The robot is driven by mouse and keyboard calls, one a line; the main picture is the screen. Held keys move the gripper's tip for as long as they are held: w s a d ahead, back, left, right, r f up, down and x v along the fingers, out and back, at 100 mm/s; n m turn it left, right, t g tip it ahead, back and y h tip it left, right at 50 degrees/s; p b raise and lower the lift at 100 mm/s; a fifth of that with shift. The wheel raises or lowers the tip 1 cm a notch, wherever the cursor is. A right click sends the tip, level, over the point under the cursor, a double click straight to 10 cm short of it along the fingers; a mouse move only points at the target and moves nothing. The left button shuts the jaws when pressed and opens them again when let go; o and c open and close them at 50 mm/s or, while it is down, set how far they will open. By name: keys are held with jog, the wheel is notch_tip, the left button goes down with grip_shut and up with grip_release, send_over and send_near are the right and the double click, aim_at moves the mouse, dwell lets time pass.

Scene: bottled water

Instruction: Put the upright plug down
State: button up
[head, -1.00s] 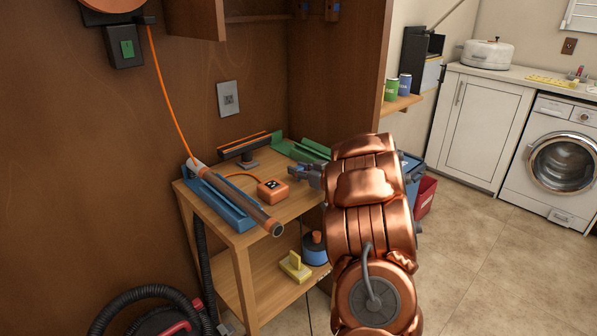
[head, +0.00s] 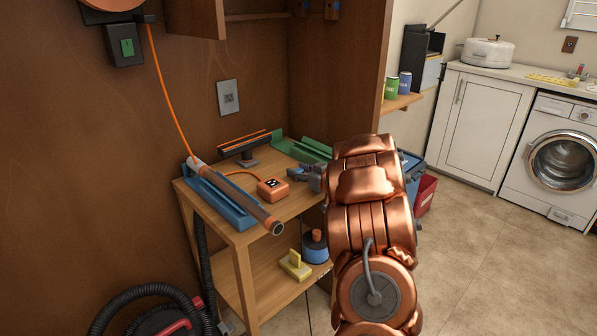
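A small orange block (head: 273,189) with dark marks on its face and an orange cable sits on the wooden workbench (head: 240,235); it is the most plug-like thing I see, but I cannot be sure it is the plug. My gripper (head: 294,173) is low over the bench, just right of and behind the block, with a small gap between them in the picture. It is small and partly hidden by my copper arm, so I cannot tell its finger opening or whether it holds anything.
A grey tube (head: 238,200) lies in a blue tray (head: 221,199) at the bench's left. A dark bar with an orange stripe (head: 245,143) stands behind, beside a green tray (head: 302,149). A yellow block (head: 295,265) and a blue-orange container (head: 315,247) are on the lower shelf.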

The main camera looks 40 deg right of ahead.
jog(key=shift+o, duration=1)
jog(key=shift+r, duration=0.65)
jog(key=s+r, duration=0.1)
jog(key=s, duration=1.1)
jog(key=shift+a+r, duration=0.15)
jog(key=shift+r, duration=0.2)
jog(key=shift+w, duration=0.1)
